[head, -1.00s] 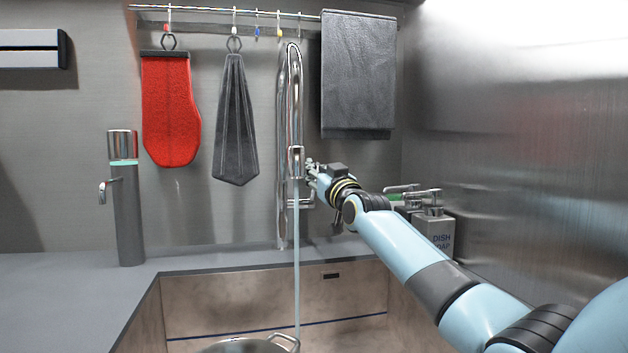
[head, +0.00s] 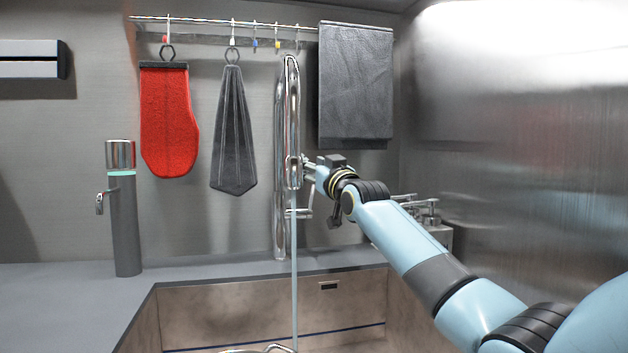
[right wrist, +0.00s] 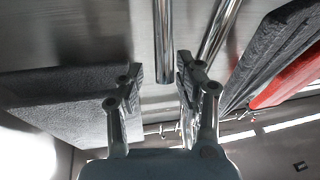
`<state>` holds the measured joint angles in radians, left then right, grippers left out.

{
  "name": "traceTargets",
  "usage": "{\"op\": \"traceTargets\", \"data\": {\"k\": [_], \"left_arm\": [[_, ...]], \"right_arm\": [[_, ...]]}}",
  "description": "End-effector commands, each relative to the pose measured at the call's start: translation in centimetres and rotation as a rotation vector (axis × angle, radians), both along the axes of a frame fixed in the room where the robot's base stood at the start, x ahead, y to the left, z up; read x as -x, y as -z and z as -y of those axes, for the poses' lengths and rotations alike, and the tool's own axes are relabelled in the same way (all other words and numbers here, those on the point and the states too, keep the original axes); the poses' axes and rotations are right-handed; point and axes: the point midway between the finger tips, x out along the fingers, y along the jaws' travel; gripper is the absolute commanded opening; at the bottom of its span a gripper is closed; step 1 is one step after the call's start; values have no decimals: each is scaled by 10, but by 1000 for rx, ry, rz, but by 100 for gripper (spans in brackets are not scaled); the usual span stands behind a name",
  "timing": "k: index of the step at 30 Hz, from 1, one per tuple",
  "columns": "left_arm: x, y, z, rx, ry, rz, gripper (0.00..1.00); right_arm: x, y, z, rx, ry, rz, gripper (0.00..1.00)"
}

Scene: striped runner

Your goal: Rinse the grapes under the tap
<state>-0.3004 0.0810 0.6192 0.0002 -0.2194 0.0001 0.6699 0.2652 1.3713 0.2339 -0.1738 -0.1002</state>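The chrome tap (head: 290,95) stands behind the sink, and a thin stream of water (head: 294,280) runs down from it. The rim of a metal vessel (head: 272,349) shows at the bottom edge, under the stream. Its inside is cut off, and I see no grapes. My right gripper (head: 308,170) is at the tap, just right of its spout. In the right wrist view its fingers (right wrist: 160,88) are apart, with a chrome pipe (right wrist: 163,40) seen in line with the gap; I cannot tell how near it is. My left gripper is out of view.
A red mitt (head: 168,120), a grey folded cloth (head: 233,130) and a dark towel (head: 355,85) hang from the rail behind. A grey dispenser (head: 125,225) stands left of the sink (head: 230,310). Bottles behind my right arm are partly hidden. A metal wall (head: 520,150) closes the right side.

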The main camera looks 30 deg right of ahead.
Motion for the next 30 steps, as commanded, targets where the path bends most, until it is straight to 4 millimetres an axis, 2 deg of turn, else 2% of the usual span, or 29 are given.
{"op": "traceTargets", "data": {"k": [3, 9, 15, 30], "left_arm": [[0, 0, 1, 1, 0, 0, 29], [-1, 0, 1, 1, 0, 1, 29], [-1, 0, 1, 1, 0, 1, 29], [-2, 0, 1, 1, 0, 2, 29]], "right_arm": [[0, -27, 0, 2, 1, 4, 35], [0, -56, 1, 1, 1, 2, 35], [0, -63, 1, 1, 1, -1, 35], [0, -62, 1, 1, 1, -1, 35]]}}
